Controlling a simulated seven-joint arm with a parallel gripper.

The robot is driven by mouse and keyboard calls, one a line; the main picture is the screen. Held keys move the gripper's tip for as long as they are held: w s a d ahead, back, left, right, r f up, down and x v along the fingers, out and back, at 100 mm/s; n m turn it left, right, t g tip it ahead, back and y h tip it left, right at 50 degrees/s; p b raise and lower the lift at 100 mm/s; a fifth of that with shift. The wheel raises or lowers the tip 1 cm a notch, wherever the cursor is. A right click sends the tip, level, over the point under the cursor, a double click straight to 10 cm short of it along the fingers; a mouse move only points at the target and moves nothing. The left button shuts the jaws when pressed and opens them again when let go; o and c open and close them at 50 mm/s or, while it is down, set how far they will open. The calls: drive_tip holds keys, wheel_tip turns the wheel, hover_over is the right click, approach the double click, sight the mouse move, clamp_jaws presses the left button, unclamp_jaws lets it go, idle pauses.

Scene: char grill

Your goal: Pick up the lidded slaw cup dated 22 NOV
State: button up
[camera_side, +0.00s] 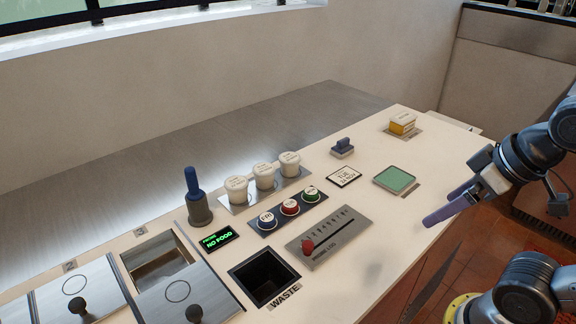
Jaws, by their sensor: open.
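Three white lidded cups stand in a row on a metal strip: a left cup (237,189), a middle cup (264,176) and a right cup (289,164). Their lids carry small dark print. I cannot read which one is dated 22 NOV.
In front of the cups is a strip of coloured round pieces (290,208). A blue-handled tool (197,200) stands left. A date card (344,177), blue-grey stamp (342,149), green pad (394,180), slider panel (329,238) and waste opening (264,276) surround them.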

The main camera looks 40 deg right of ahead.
drive_tip(key=w+r+n, duration=0.6)
drive_tip(key=r+n, duration=0.1)
drive_tip(key=r, duration=0.6)
drive_tip(key=w+r+n+g, duration=0.1)
drive_tip(key=w+r+n, duration=0.15)
drive_tip(key=w, duration=0.45)
drive_tip(key=w+r+n+g, duration=0.1)
drive_tip(key=w+r+n, duration=0.15)
drive_tip(key=w, duration=0.45)
drive_tip(key=n+g, duration=0.2)
drive_tip(key=g, duration=0.2)
hover_over(287, 157)
drive_tip(key=s, duration=0.1)
wheel_tip(287, 157, down, 18)
wheel_tip(287, 157, down, 9)
drive_tip(key=shift+d+r, duration=0.15)
drive_tip(key=shift+r, duration=0.05)
drive_tip(key=shift+w+f, duration=0.25)
drive_tip(key=shift+f, duration=1.1)
drive_tip(key=shift+w+f, duration=0.2)
drive_tip(key=shift+f, duration=1.15)
